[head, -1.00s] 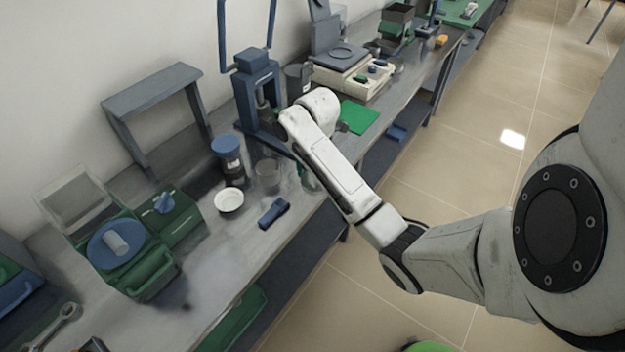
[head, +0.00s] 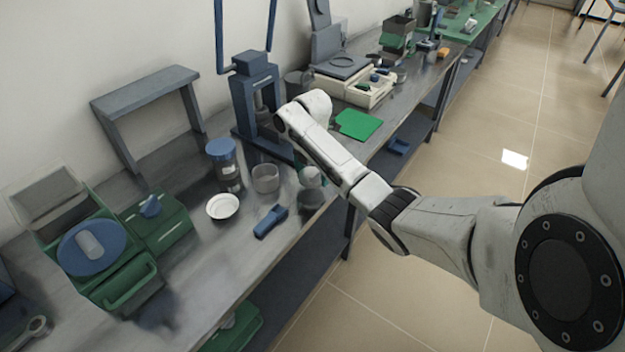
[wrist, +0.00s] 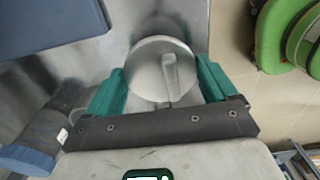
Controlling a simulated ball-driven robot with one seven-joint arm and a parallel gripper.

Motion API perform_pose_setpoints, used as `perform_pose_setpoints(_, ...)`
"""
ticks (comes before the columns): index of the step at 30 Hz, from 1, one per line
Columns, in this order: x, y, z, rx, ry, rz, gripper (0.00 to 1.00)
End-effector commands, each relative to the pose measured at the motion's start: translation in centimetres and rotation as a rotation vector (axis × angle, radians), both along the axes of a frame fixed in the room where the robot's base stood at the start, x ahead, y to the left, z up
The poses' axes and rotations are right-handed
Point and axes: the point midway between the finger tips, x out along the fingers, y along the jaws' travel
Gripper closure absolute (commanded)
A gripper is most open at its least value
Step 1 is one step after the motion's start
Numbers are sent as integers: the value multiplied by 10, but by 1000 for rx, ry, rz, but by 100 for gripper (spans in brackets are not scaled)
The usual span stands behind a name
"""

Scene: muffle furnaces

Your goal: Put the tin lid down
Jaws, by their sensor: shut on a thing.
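The tin lid (wrist: 152,72) is a round, silvery metal disc with a raised bar-like grip on top. In the wrist view it sits between the two green fingers of my gripper (wrist: 165,80), which is shut on it. Grey bench top shows around the lid, close to the bench edge. I cannot tell how high the lid is above the bench.
The bench (head: 245,240) holds a blue press (head: 255,95), a blue-capped jar (head: 225,165), a glass beaker (head: 265,178), a white dish (head: 222,207) and a small dark-blue object (head: 270,221). A green mat (head: 357,124) lies beyond my arm. Open floor lies right.

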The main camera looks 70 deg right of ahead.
Motion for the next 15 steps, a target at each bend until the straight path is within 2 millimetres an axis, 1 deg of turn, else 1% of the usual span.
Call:
perform_pose_setpoints(6, -1, -1, -27, 0, 4, 0, 44)
perform_pose_setpoints(9, 0, -1, -31, -1, 1, 0, 44)
perform_pose_setpoints(15, 0, -1, -32, -1, 0, 0, 43)
